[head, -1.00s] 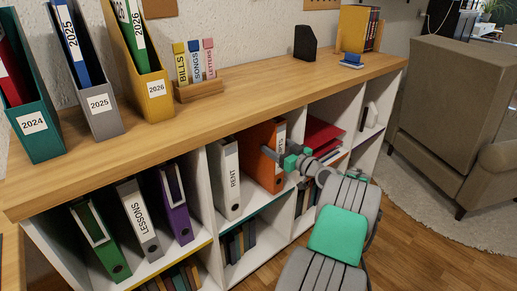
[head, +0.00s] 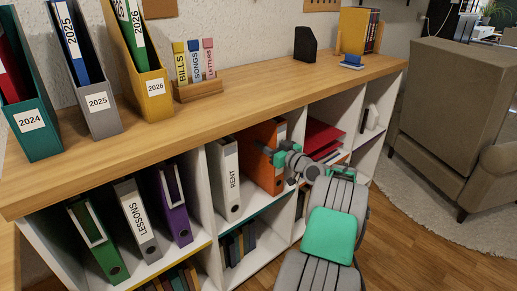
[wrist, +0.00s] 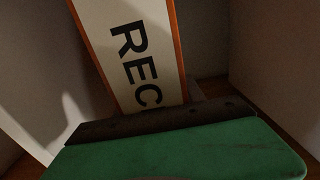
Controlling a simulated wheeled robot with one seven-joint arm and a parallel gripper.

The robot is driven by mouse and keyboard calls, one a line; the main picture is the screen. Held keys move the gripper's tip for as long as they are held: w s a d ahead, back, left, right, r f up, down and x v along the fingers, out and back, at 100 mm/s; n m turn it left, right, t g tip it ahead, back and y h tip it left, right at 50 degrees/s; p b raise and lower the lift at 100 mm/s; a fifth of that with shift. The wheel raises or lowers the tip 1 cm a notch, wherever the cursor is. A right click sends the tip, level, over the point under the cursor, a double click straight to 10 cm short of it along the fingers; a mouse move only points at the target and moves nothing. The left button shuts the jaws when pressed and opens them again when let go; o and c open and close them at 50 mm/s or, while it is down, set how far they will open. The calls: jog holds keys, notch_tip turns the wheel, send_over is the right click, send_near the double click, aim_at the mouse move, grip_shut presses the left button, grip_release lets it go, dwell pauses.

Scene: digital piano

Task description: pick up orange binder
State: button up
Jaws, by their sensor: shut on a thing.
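The orange binder (head: 258,172) stands upright in a shelf compartment, right of the white RENT binder (head: 229,180). My gripper (head: 274,154) is at its front edge, shut on the binder's spine, and covers part of it in the head view. In the wrist view the binder's pale label (wrist: 130,45) with the letters "REC" and its orange borders fill the top middle. A green and dark gripper finger (wrist: 170,130) lies across the lower part and hides the rest of the spine.
Purple (head: 175,205), LESSONS (head: 137,220) and green (head: 98,243) binders stand to the left. Red folders (head: 322,136) lie in the compartment to the right. The wooden top (head: 240,98) overhangs the compartments. Open floor lies to the right, before a brown armchair (head: 450,110).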

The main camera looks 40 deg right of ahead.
grip_shut()
jog(key=shift+r, duration=0.15)
dwell(0.4)
jog(key=shift+r, duration=0.1)
